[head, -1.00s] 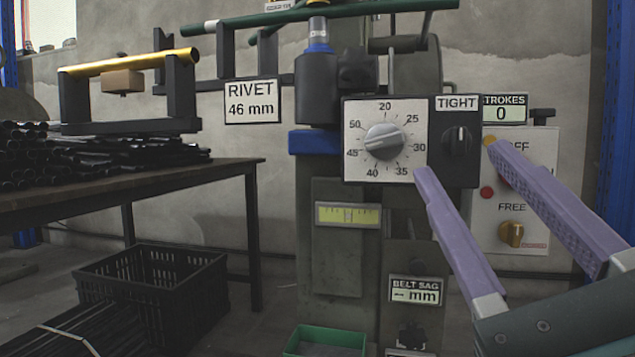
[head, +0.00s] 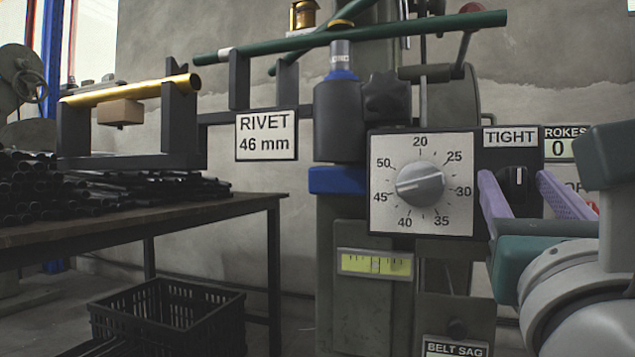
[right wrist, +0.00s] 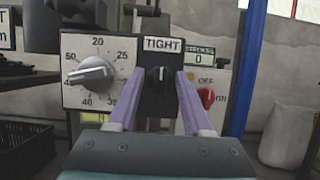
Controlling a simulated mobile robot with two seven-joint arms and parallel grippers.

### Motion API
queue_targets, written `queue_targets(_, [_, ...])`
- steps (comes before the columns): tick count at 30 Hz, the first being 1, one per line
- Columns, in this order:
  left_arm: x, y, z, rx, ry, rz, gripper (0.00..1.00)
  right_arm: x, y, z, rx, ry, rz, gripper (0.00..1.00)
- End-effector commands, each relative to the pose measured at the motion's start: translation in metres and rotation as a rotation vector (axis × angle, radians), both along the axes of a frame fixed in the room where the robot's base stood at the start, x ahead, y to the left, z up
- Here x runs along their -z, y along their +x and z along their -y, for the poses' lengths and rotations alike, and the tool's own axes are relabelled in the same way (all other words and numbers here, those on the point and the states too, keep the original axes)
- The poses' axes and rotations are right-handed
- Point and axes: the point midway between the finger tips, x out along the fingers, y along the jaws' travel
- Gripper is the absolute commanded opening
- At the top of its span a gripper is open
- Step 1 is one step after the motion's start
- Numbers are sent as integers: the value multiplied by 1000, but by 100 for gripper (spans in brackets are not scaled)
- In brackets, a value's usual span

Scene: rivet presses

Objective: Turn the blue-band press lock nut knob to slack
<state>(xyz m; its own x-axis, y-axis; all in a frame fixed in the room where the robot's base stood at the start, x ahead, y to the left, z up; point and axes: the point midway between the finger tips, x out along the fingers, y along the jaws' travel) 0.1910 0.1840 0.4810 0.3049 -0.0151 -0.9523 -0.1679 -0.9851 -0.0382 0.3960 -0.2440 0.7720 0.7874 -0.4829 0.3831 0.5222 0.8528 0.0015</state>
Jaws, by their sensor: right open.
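The lock nut knob (head: 515,183) is a small black knob on a black plate under a label reading TIGHT (head: 510,137). Its white mark points about straight up. It also shows in the right wrist view (right wrist: 159,82). The press carries a blue band (head: 336,180) to the left of the dial. My right gripper (head: 515,177) is open, with one lilac finger at each side of the knob in the picture. In the right wrist view the fingertips (right wrist: 159,74) also flank the knob; contact cannot be told. My left gripper is not in view.
A silver dial knob (head: 420,184) on a white 20–50 scale sits just left of the lock knob. A red knob (right wrist: 206,97) is close right of the fingers. A RIVET 46 mm sign (head: 266,135), a table (head: 230,207) and a black crate (head: 170,318) are further left.

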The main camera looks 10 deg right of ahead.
Motion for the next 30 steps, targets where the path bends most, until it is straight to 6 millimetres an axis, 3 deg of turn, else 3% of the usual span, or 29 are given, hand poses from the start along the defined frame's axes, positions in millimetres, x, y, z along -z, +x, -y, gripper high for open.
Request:
queue_targets(9, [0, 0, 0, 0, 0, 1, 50, -1, 2, 1, 0, -1, 0, 48])
queue_targets(22, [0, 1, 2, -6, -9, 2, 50, -1, 2, 1, 0, -1, 0, 0])
queue_targets(30, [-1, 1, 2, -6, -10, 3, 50, -1, 2, 1, 0, -1, 0, 0])
